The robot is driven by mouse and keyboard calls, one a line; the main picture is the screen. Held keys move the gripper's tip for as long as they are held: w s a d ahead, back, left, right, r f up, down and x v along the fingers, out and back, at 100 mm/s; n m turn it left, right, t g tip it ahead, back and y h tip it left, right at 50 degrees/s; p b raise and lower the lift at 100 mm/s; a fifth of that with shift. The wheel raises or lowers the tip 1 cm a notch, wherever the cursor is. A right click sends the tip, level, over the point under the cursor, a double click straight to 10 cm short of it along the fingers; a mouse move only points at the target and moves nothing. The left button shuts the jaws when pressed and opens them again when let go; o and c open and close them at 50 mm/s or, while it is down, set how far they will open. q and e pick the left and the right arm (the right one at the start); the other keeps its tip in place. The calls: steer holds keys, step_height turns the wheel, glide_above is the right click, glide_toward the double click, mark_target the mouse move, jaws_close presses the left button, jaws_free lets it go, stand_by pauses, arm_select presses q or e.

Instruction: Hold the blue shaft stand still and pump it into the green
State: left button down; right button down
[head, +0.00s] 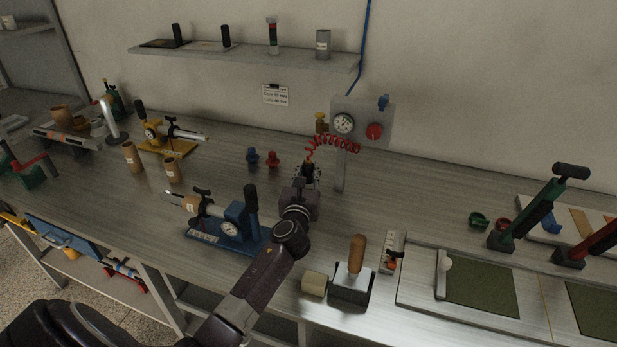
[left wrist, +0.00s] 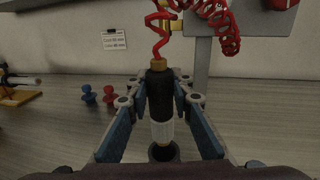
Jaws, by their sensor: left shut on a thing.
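The blue shaft stand (head: 257,238) stands on the bench near its front edge in the head view, left of my left arm. It carries a small round dial (head: 202,229), a black upright handle (head: 251,199) and a light shaft pointing left; the dial reading is too small to make out. My left gripper (head: 309,172) is behind and right of the stand, apart from it. It is shut on a black-and-white air nozzle (left wrist: 160,92), upright between the fingers in the left wrist view. A red coiled hose (head: 335,144) runs from the nozzle up to the grey panel. My right gripper is not in view.
The grey panel (head: 382,113) with a gauge and red knob stands behind. Blue (head: 252,158) and red (head: 272,159) pegs stand left of the gripper. A yellow stand (head: 172,147) is farther left. A block, stamp and green lever press (head: 525,215) are right.

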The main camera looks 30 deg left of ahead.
arm_select(q)
step_height(320, 180, up, 13)
steer(key=shift+p, duration=0.9)
